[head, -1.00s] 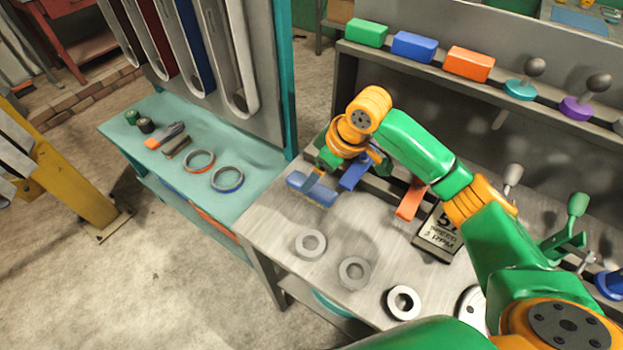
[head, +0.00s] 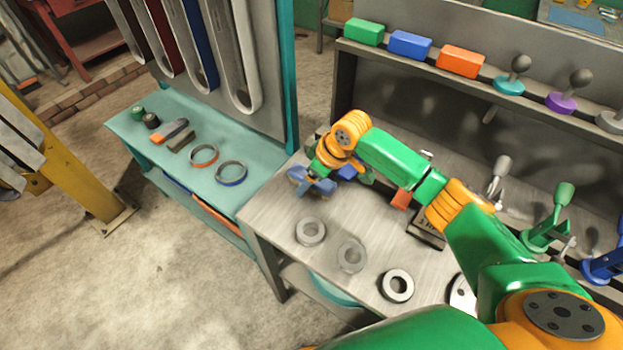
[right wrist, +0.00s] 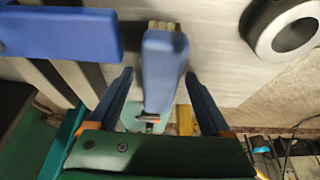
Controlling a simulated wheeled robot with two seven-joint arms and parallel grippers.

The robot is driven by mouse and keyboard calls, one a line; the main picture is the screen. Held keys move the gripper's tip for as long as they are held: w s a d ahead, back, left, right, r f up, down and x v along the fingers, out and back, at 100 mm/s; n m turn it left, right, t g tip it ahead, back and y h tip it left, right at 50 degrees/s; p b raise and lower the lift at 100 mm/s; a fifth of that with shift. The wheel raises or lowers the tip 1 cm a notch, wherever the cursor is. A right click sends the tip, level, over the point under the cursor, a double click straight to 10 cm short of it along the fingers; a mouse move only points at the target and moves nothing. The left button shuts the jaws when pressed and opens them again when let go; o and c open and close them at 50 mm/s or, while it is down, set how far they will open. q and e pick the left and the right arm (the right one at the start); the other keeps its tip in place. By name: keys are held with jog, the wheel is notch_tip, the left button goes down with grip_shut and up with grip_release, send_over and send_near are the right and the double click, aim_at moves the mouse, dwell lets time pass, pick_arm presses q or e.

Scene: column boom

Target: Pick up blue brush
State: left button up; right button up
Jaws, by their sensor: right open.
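The blue brush (head: 297,173) lies at the left corner of the metal workbench in the head view, partly hidden by my gripper. In the right wrist view the brush (right wrist: 164,65) has a blue body with pale bristles at its far end. My right gripper (right wrist: 160,76) is open, one blue finger on each side of the brush, with visible gaps. In the head view my right gripper (head: 318,183) is over the brush. My left gripper is not in view.
A blue block-shaped piece (right wrist: 60,34) lies close to the left finger; it also shows in the head view (head: 347,172). Grey rings (head: 311,231) lie on the workbench. An orange piece (head: 401,199) is under my arm. A teal bench (head: 195,185) stands to the left.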

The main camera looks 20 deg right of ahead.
jog(key=shift+f, duration=0.1)
grip_shut()
dwell(0.3)
